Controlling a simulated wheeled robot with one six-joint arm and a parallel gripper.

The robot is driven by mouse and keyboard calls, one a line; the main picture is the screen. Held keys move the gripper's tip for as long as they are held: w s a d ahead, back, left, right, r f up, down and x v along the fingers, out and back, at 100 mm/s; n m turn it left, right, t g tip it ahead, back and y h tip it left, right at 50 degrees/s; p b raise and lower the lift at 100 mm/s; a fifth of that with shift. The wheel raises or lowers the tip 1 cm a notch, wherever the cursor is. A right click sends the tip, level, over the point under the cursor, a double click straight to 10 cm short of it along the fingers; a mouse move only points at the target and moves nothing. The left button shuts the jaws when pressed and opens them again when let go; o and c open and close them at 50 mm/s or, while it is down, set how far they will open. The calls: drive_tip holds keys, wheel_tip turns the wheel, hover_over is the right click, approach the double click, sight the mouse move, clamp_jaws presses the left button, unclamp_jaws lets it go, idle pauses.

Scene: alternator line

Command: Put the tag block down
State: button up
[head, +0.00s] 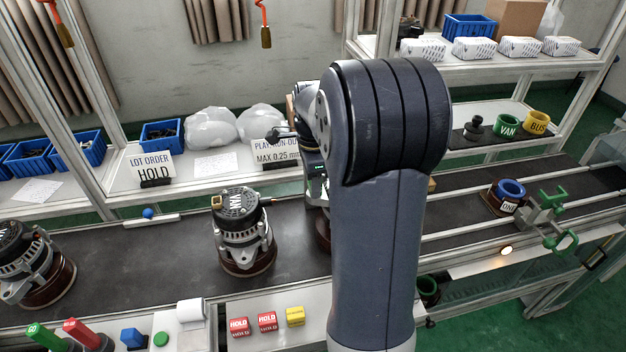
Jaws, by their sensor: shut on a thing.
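My gripper (318,190) is mostly hidden behind my own upright arm; part of its body with a small green light shows above the dark conveyor. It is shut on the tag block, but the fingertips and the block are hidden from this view. An alternator (242,230) stands on a brown round base on the belt, left of my gripper. Part of another brown base (323,232) shows below my gripper, mostly covered by my arm. Two red HOLD blocks (239,326) (267,321) and a yellow block (295,316) sit on the front ledge.
Another alternator (28,262) stands at the far left of the belt (150,255). Behind are a HOLD sign (153,168) and a run-out sign (275,152). A blue ring part marked ONE (510,190) is at the right. Belt between the two left alternators is clear.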

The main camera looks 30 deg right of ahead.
drive_tip(key=o, duration=1)
drive_tip(key=shift+f, duration=0.1)
drive_tip(key=shift+o, duration=0.2)
wheel_tip(320, 180, up, 12)
drive_tip(key=shift+f, duration=4.25)
